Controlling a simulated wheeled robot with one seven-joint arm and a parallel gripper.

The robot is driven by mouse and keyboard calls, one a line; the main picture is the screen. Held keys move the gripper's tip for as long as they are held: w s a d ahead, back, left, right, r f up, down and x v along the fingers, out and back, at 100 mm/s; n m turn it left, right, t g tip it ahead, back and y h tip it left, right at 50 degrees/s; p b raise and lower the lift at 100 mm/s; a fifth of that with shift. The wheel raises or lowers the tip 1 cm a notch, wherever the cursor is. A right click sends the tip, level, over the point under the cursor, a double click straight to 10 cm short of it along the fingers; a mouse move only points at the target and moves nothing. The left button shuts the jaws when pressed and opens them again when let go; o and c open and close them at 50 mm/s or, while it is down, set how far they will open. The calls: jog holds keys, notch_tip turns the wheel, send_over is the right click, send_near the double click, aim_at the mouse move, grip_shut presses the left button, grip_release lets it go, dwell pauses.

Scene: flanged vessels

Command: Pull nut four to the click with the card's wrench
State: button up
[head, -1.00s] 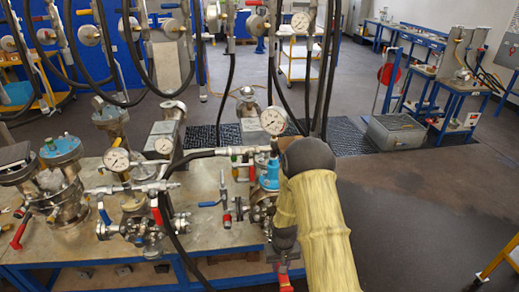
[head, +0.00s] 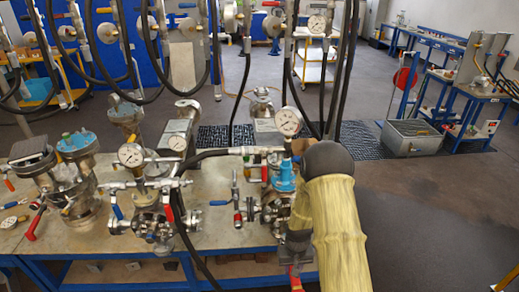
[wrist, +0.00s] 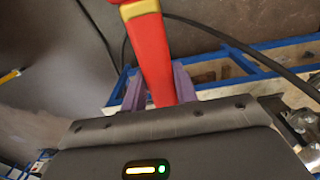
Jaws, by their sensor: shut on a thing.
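My gripper (wrist: 155,82) is shut on a red handle with a yellow band (wrist: 153,55), which I take to be the wrench; its far end runs out of the top of the wrist view. In the head view my gripper hangs at the bench's front edge, and a red part of the wrench (head: 296,281) shows below it. The nearest flanged vessel (head: 277,207), with a blue fitting on top, is just left of my gripper and partly hidden by my arm. Nut four, the card and the wrench's working end cannot be made out.
More vessels stand on the bench (head: 225,232), one in the middle (head: 150,215) and one at the left (head: 72,185). Gauges, valve levers and black hoses crowd around them. A hose (wrist: 235,45) crosses the wrist view. Floor to the right of my arm is clear.

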jog(key=d+f+b, duration=0.4)
jog(key=d+f, duration=0.1)
jog(key=d, duration=0.1)
